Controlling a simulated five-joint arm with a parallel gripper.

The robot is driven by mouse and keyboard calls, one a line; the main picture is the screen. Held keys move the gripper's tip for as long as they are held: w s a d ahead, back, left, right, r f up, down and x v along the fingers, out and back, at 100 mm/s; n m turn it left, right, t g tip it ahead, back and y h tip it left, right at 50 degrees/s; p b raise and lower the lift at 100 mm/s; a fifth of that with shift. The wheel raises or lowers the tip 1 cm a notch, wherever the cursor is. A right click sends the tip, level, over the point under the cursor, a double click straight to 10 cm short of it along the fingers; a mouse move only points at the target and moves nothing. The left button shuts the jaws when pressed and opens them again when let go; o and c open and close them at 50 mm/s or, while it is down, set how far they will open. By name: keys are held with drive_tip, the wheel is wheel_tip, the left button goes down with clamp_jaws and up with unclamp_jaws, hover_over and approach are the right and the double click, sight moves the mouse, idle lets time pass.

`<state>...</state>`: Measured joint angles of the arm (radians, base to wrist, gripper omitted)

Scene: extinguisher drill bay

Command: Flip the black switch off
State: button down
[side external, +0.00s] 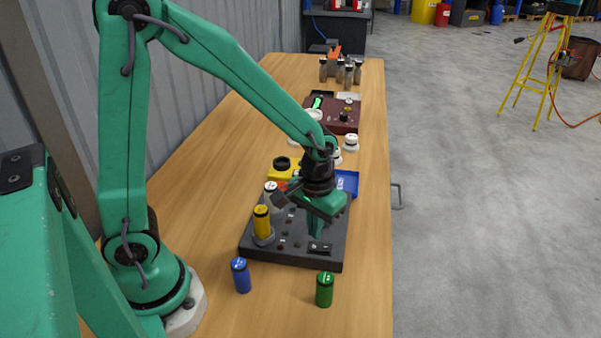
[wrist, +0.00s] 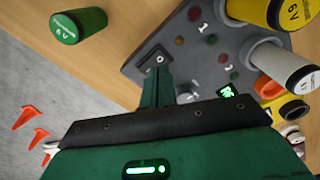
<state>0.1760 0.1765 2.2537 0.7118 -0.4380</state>
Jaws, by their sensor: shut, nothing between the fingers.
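The dark grey panel (side external: 292,256) lies on the wooden table, and part of it shows in the wrist view (wrist: 205,68). A black switch (side external: 320,248) sits near its front right corner. In the wrist view the switch (wrist: 148,56) is a dark plate with a small light-coloured spot, just beyond my fingertips. My gripper (side external: 316,234) is shut and empty, pointing down over the switch. In the wrist view the closed fingers (wrist: 156,76) reach the plate's near edge; I cannot tell whether they touch it. The lever's position is not clear.
A yellow cylinder (side external: 262,224) and a white one (side external: 271,190) stand on the panel's left side. A blue cylinder (side external: 241,276) and a green one (side external: 325,290) stand in front of it. A blue tray (side external: 348,182) and a dark red box (side external: 322,117) are behind.

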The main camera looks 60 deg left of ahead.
drive_tip(key=shift+r, duration=1.9)
wheel_tip(320, 180, up, 7)
drive_tip(key=m+t, duration=0.1)
drive_tip(key=t, duration=0.1)
hover_over(313, 246)
drive_tip(key=s+a, duration=0.3)
drive_tip(key=s+a+r+m+t, duration=0.2)
drive_tip(key=s+r+t, duration=0.1)
drive_tip(key=s+r, duration=0.3)
drive_tip(key=shift+s+a+t, duration=0.3)
drive_tip(key=shift+s, duration=0.25)
